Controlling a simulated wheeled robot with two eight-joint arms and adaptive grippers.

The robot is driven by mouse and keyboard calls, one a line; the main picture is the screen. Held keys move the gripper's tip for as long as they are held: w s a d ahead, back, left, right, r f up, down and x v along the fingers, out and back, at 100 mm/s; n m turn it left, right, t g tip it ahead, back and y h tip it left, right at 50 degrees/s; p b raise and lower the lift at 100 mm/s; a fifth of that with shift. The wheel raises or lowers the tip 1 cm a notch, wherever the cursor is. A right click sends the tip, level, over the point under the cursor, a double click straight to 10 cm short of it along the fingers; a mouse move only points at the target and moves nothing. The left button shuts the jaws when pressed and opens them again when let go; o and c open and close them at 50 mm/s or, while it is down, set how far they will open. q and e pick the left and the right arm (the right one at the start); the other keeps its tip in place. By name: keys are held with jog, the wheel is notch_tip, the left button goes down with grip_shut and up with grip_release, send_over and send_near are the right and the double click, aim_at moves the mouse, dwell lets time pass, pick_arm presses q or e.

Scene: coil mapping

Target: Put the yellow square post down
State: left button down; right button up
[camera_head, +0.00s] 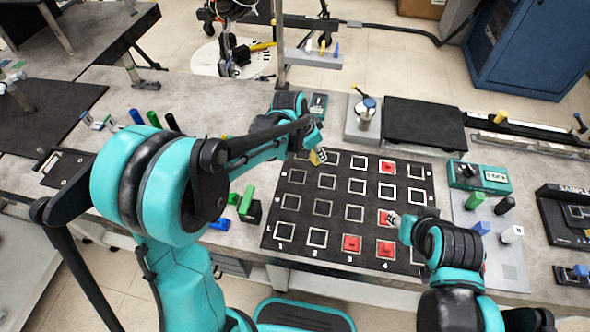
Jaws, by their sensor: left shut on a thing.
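My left gripper (317,153) is at the back left corner of the black mat (272,232) with white square outlines. It is shut on the yellow square post (315,158), a small yellow piece largely hidden by the fingers. I cannot tell whether the post touches the mat. My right gripper (394,219) is low over the right part of the mat, beside a red piece (384,216). Its fingers are too small and covered to show whether they are open.
Other red pieces sit on the mat at the back (388,167) and front (351,244). A grey plate (485,245) with coloured posts lies to the right, near a teal meter (478,177). Green blocks (246,199) lie left of the mat. Several left mat squares are empty.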

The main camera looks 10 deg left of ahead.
pick_arm(q)
jog(key=shift+s+a+f+b, duration=0.2)
jog(key=shift+a+f+b, duration=0.3)
jog(key=shift+a+f, duration=0.6)
jog(key=shift+s+a+f+b, duration=0.25)
jog(key=shift+a+f+b, duration=0.4)
jog(key=shift+f, duration=0.75)
jog(key=shift+s+a+f+b, duration=0.2)
jog(key=shift+a+f+b, duration=0.2)
jog(key=shift+a+f, duration=0.75)
jog(key=shift+d+f, duration=0.1)
jog(key=shift+f, duration=0.05)
jog(key=shift+f, duration=0.2)
jog(key=c, duration=1.3)
grip_release()
jog(key=shift+r, duration=0.1)
jog(key=shift+r, duration=0.1)
